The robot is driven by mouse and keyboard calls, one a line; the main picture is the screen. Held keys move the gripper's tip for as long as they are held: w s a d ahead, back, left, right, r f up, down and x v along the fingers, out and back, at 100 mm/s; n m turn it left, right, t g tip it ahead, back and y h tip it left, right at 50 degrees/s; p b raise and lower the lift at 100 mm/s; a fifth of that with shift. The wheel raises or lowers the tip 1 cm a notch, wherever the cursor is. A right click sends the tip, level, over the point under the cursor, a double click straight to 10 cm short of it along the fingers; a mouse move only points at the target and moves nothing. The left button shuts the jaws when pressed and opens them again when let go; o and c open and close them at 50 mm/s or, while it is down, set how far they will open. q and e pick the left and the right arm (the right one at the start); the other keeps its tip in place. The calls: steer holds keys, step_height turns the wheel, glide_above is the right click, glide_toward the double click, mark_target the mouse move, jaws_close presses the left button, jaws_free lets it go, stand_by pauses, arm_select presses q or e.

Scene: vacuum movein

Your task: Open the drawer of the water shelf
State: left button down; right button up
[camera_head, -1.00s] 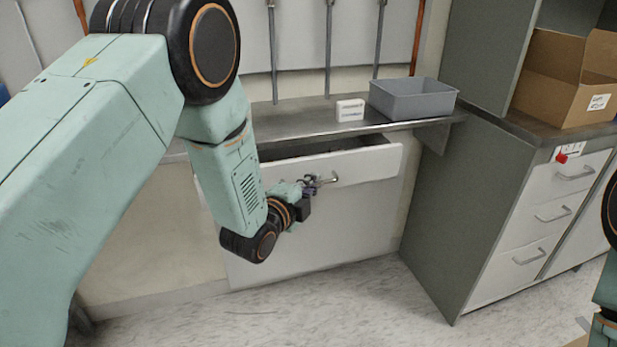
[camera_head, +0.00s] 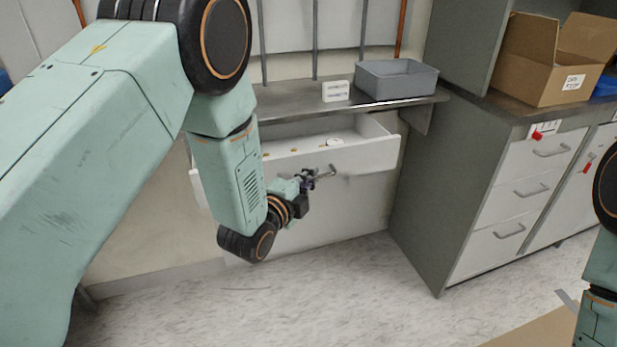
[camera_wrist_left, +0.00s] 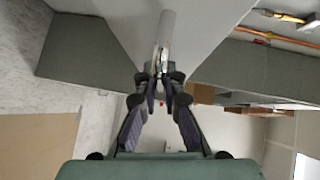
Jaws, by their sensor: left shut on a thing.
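The white drawer (camera_head: 365,156) under the metal shelf (camera_head: 290,101) is pulled out, and its inside shows with a few small items in it. My left gripper (camera_head: 312,178) is at the drawer front, shut on the metal handle (camera_head: 330,171). In the left wrist view the fingers (camera_wrist_left: 160,85) close around the handle bar (camera_wrist_left: 165,35), with the drawer front behind it. My right gripper is out of view; only part of my right arm shows at the right edge.
A grey bin (camera_head: 397,80) and a small white box (camera_head: 335,91) stand on the shelf. A grey-sided cabinet (camera_head: 440,190) with several drawers stands to the right, bearing an open cardboard box (camera_head: 545,75). The floor (camera_head: 330,290) in front is clear.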

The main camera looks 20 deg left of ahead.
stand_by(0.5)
arm_select(q)
steer(key=c, duration=1.7)
jaws_free()
steer(key=shift+d, duration=0.1)
steer(key=v, duration=1.2)
